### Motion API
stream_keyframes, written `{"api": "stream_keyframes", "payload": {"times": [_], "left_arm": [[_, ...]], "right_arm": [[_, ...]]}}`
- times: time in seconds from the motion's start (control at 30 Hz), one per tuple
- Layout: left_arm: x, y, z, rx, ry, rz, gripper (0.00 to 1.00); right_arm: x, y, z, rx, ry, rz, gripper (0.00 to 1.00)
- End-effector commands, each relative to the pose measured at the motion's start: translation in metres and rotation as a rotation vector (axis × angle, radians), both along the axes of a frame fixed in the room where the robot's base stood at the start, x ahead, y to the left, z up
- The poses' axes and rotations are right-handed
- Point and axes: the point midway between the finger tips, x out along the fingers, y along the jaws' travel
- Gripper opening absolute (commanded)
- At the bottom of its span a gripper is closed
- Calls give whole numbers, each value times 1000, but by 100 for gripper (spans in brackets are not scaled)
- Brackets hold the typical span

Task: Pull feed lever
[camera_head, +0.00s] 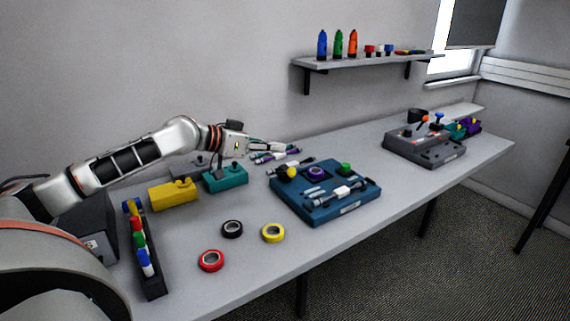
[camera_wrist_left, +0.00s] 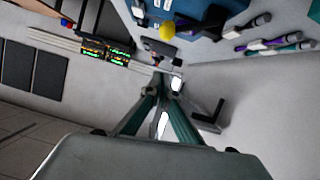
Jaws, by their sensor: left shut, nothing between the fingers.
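A blue board (camera_head: 345,207) lies mid-table. It carries a yellow ball-shaped knob (camera_head: 290,172), a purple ring (camera_head: 316,173), a green button (camera_head: 344,168) and a light cable piece (camera_head: 349,190). A grey control box (camera_head: 424,150) farther right has an orange-topped lever (camera_head: 423,120) and a blue-topped one (camera_head: 438,118). I cannot tell which part is the feed lever. My left gripper (camera_head: 286,147) is shut and empty, above the table behind the blue board. In the left wrist view its fingertips (camera_wrist_left: 162,84) meet, apart from the yellow knob (camera_wrist_left: 166,31). My right gripper is not in view.
Several cables (camera_head: 270,156) lie near my left gripper. A yellow box (camera_head: 172,194) and a teal box (camera_head: 225,178) stand left of the board. Tape rolls, including a red one (camera_head: 211,260), lie in front. A wall shelf (camera_head: 365,62) hangs behind. The table's front right is clear.

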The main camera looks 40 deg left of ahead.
Motion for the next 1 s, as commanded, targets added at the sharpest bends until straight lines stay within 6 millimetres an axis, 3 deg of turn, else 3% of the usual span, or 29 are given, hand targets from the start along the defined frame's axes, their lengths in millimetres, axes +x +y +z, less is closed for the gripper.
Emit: {"api": "stream_keyframes", "payload": {"times": [0.3,0.63,1.0], "left_arm": [[27,-14,-9,-2,-2,-3,0],[21,-16,-46,0,3,-2,0],[20,-16,-50,0,1,-1,0]], "right_arm": [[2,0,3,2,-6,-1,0],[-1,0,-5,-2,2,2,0],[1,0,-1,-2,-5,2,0]]}}
